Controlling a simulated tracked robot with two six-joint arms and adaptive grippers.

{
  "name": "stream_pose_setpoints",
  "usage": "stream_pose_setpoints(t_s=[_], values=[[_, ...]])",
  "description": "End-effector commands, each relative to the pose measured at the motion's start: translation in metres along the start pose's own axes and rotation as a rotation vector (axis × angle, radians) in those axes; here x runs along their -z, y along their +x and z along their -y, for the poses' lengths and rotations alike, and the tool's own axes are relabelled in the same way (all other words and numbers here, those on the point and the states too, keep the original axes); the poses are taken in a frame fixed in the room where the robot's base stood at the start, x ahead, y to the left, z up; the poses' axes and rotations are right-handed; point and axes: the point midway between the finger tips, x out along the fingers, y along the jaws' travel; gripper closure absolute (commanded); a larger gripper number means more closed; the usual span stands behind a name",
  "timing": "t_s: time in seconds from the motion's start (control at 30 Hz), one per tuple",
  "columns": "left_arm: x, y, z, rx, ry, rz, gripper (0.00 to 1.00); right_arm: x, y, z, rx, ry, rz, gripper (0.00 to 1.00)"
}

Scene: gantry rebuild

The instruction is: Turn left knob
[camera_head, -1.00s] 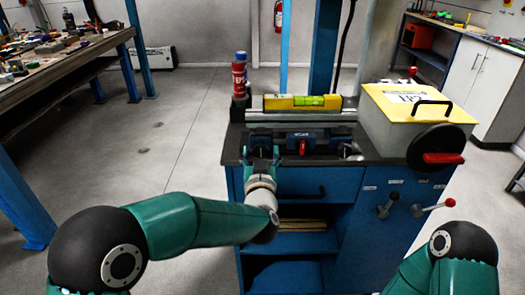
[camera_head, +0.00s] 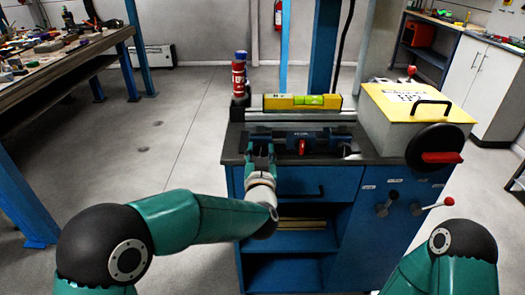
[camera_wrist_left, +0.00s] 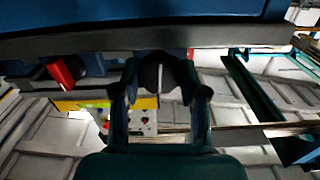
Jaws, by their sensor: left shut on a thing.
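The left knob (camera_wrist_left: 158,74) is dark and round with a pale line on its face, in the left wrist view. It sits between the two fingers of my left gripper (camera_wrist_left: 160,98), which is shut on it. In the head view my left gripper (camera_head: 260,146) is at the left front of the blue vise-like unit (camera_head: 325,142) on the bench and hides the knob. A red handle or knob (camera_head: 302,147) is at the middle of that unit and also shows in the left wrist view (camera_wrist_left: 61,72). My right gripper is out of view.
A yellow level (camera_head: 302,101) lies behind the unit. Red bottles (camera_head: 239,77) stand at the back left. A yellow-topped box (camera_head: 405,98) with a black, red-handled wheel (camera_head: 436,147) is at the right. A drawer handle (camera_head: 308,192) and levers (camera_head: 420,209) are on the front.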

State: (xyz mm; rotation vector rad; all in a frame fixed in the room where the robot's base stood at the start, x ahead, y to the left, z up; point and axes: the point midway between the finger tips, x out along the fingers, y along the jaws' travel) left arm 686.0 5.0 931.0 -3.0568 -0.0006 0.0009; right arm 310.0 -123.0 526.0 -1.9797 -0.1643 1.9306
Motion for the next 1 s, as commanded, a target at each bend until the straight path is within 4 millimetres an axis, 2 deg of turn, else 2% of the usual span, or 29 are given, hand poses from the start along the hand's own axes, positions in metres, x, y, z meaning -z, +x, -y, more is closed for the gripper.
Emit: stream_pose_setpoints(t_s=[0.1, 0.3, 0.67, 0.7, 0.8, 0.83, 1.0], values=[[0.003, 0.000, 0.000, 0.000, 0.149, 0.002, 0.92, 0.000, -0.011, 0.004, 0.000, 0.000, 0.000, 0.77], [0.002, 0.000, -0.001, 0.000, 0.363, 0.000, 0.92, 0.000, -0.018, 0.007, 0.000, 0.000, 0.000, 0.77], [0.000, 0.000, -0.002, -0.001, 0.406, -0.001, 0.92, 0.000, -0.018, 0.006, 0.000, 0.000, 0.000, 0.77], [0.000, 0.000, -0.002, -0.001, 0.405, -0.001, 0.52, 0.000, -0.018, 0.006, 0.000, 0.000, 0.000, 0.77], [0.000, 0.000, -0.002, -0.001, 0.405, -0.001, 0.36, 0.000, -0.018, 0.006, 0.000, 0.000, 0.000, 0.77], [0.000, 0.000, -0.002, -0.001, 0.405, -0.001, 0.33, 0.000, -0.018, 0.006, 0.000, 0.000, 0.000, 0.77], [0.000, 0.000, -0.002, -0.001, 0.404, 0.000, 0.33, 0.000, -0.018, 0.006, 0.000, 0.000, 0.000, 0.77]])
